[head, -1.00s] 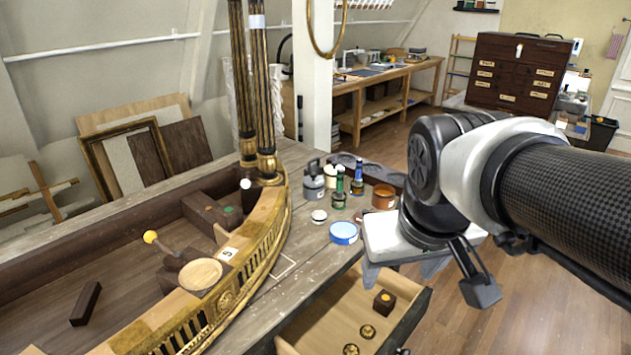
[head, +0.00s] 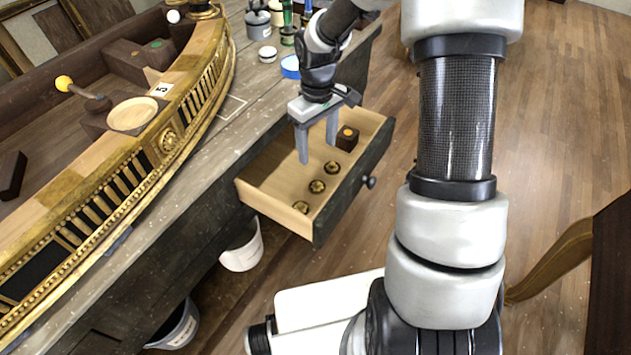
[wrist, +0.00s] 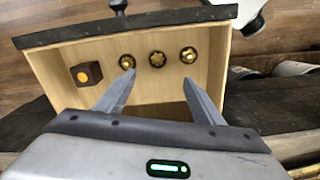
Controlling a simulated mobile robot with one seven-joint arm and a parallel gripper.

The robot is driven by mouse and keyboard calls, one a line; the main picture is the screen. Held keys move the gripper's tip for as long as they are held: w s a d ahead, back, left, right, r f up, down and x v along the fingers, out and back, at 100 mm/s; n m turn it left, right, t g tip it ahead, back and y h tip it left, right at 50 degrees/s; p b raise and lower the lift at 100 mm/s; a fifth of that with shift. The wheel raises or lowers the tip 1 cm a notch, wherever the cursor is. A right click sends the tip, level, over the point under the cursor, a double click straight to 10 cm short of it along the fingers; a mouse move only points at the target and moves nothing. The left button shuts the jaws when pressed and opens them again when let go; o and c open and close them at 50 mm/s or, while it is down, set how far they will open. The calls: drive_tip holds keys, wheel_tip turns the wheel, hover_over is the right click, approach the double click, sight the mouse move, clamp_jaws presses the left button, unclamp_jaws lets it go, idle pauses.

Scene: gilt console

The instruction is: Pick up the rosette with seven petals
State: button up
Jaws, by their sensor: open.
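Three small gold rosettes on dark round bases lie in a row in the open drawer (head: 262,182). The one nearest the dark block (head: 332,167) shows left in the wrist view (wrist: 127,61). The middle rosette (head: 317,186) also shows in the wrist view (wrist: 157,58). The farthest from the block (head: 300,207) shows right in the wrist view (wrist: 188,55). Petals are too small to count in any of them. My gripper (head: 317,154) is open and empty, fingers pointing down above the drawer. In the wrist view, its fingertips (wrist: 159,77) frame the row from below.
A dark block with an orange dot (head: 347,138) sits in the drawer beside the rosettes. The drawer walls surround them.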

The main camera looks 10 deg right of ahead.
drive_tip(key=b, duration=0.2)
hover_over(317, 183)
drive_tip(key=f, duration=1)
drive_tip(key=shift+s, duration=0.3)
drive_tip(key=f, duration=0.3)
drive_tip(key=f+b, duration=0.1)
drive_tip(key=f, duration=0.1)
drive_tip(key=shift+w, duration=0.35)
drive_tip(key=c, duration=1.1)
